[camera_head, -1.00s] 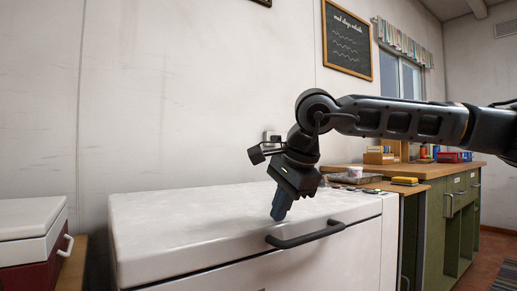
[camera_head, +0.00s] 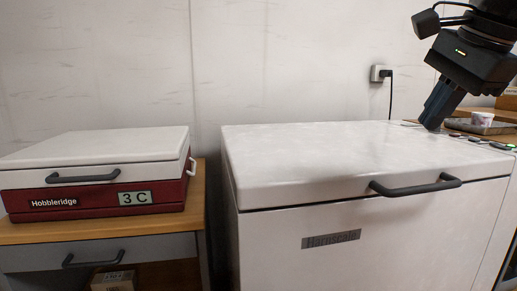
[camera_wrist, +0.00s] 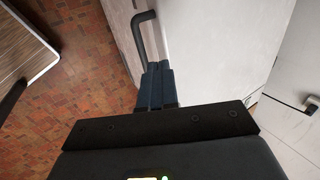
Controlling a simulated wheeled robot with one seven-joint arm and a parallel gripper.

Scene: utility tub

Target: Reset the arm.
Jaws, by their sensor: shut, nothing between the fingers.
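My gripper (camera_head: 432,118) is at the upper right of the head view, its dark blue fingers pointing down and to the left. The fingers are shut together with nothing between them. They appear over the right part of the white chest lid (camera_head: 320,150); whether they touch it I cannot tell. In the wrist view my gripper (camera_wrist: 155,68) shows its closed fingers near the chest's dark handle (camera_wrist: 142,38). The rest of my arm is cut off by the head view's edge.
The chest's lid is down, with a dark handle (camera_head: 415,186) on its front. At left, a red and white cooler (camera_head: 100,205) stands closed on a wooden cabinet (camera_head: 110,232). A wall socket (camera_head: 378,73) and cord are behind. A counter with a tray (camera_head: 485,125) is at right.

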